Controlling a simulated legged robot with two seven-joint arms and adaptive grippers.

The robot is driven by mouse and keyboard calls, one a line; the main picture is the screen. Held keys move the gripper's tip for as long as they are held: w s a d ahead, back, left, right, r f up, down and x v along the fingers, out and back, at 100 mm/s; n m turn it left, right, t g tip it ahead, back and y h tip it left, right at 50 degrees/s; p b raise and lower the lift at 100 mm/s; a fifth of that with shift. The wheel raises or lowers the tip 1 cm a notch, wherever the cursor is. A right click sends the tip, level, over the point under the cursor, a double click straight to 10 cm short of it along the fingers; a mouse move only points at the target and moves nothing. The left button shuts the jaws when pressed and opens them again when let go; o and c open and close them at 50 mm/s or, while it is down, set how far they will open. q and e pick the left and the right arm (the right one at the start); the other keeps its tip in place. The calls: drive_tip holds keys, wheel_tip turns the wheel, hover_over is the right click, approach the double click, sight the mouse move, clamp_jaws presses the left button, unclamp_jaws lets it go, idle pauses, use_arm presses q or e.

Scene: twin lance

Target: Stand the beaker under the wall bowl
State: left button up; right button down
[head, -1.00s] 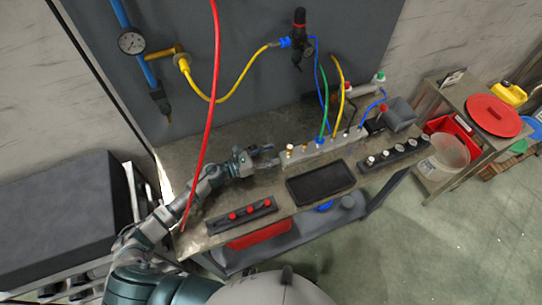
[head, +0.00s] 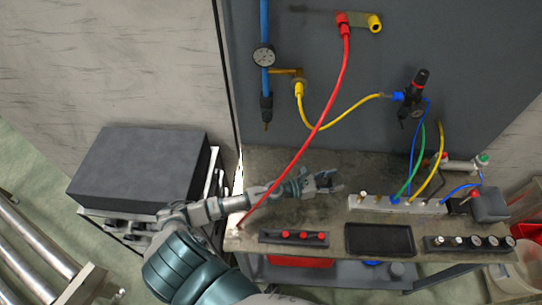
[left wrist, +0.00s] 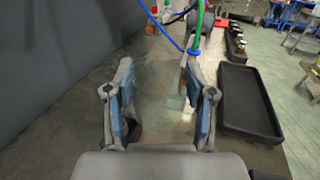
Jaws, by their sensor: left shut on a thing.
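My left gripper (head: 328,182) is over the back half of the metal bench. In the left wrist view its two fingers (left wrist: 165,98) stand apart with a pale, see-through shape between them, which I take to be the clear beaker (left wrist: 160,92). The beaker's outline is faint, and it cannot be made out in the head view. On the grey wall, a dark unit with a red-and-black knob (head: 415,88) hangs right of the gripper; the part below it looks like the wall bowl (head: 404,113), but it is small. My right gripper is not in view.
A grey manifold (head: 385,203) with blue, green and yellow hoses stands right of the gripper. A black tray (head: 380,239) and red-knobbed block (head: 293,237) lie at the front. The bench (head: 275,165) behind is clear.

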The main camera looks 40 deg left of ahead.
use_arm(q)
drive_tip(key=s+a+f+n+t+y+b, duration=0.1)
drive_tip(key=s+a+n+y, duration=0.2)
drive_tip(key=a+y, duration=0.3)
drive_tip(key=s+a+f+n+t+y, duration=0.1)
drive_tip(key=s+a+n+t+y, duration=0.2)
drive_tip(key=a, duration=0.4)
drive_tip(key=s+a+f+n+y+b, duration=0.1)
drive_tip(key=s+a+n+y, duration=0.35)
drive_tip(key=a, duration=0.25)
drive_tip(key=shift+m+y, duration=0.35)
drive_tip(key=shift+y, duration=0.2)
drive_tip(key=w+a, duration=0.3)
drive_tip(key=w, duration=0.1)
drive_tip(key=w+a+f, duration=0.1)
drive_tip(key=w+a, duration=0.3)
drive_tip(key=w+a+f, duration=0.1)
drive_tip(key=w+a, duration=0.2)
drive_tip(key=w, duration=0.1)
drive_tip(key=shift+w+a, duration=0.3)
drive_tip(key=shift+a, duration=0.1)
wheel_tip(320, 180, down, 4)
drive_tip(key=shift+r+b, duration=0.2)
drive_tip(key=shift+b, duration=0.7)
drive_tip(key=shift+d, duration=0.1)
drive_tip(key=o, duration=1.2)
drive_tip(key=shift+c, duration=0.2)
